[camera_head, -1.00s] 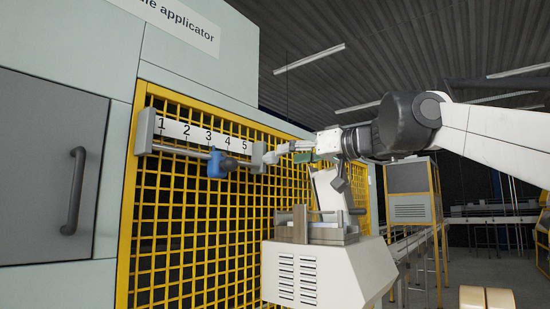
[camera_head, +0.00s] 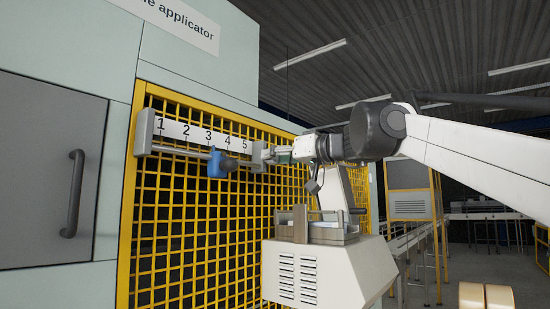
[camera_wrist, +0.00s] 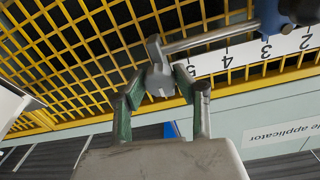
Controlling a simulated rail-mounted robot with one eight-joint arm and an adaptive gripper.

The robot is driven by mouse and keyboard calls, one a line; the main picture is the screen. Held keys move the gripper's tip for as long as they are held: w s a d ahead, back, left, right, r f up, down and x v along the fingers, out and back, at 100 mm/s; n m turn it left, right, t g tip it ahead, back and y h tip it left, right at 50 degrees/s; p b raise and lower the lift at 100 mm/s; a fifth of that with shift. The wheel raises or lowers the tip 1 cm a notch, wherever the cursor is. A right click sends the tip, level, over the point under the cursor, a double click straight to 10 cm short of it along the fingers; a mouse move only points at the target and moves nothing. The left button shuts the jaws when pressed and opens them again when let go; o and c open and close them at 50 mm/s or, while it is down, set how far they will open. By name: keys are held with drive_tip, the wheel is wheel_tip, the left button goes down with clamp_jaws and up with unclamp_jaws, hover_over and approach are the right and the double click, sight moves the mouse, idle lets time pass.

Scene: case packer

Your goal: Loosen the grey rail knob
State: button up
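The rail (camera_head: 184,153) runs below a white scale numbered 1 to 5 on a yellow mesh guard; it also shows in the wrist view (camera_wrist: 215,37). At the rail's end past 5 is a grey end piece with a knob-like shape (camera_wrist: 158,74); I cannot clearly separate knob from bracket. My gripper (camera_head: 274,156) is at that end. In the wrist view its fingers (camera_wrist: 158,88) are apart, one on each side of the grey piece; contact is unclear.
The yellow mesh guard (camera_head: 185,235) lies close behind the rail. A white machine housing with a metal-framed top (camera_head: 318,232) stands below my gripper. A grey door with a handle (camera_head: 76,192) is at left. A conveyor (camera_head: 415,240) runs behind at right.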

drive_tip(key=c, duration=0.5)
drive_tip(key=shift+o, duration=0.2)
drive_tip(key=shift+m, duration=0.3)
drive_tip(key=m+p, duration=0.1)
drive_tip(key=m, duration=0.1)
drive_tip(key=shift+r+m+p, duration=0.1)
drive_tip(key=shift+m+p, duration=0.2)
drive_tip(key=shift+m, duration=0.1)
drive_tip(key=m+p, duration=0.1)
drive_tip(key=m, duration=0.3)
drive_tip(key=m+p, duration=0.1)
drive_tip(key=m, duration=0.4)
drive_tip(key=shift+m+g+p, duration=0.3)
drive_tip(key=shift+m+p, duration=0.05)
drive_tip(key=shift+m, duration=0.05)
drive_tip(key=shift+m+p, duration=0.3)
drive_tip(key=shift+m, duration=1.8)
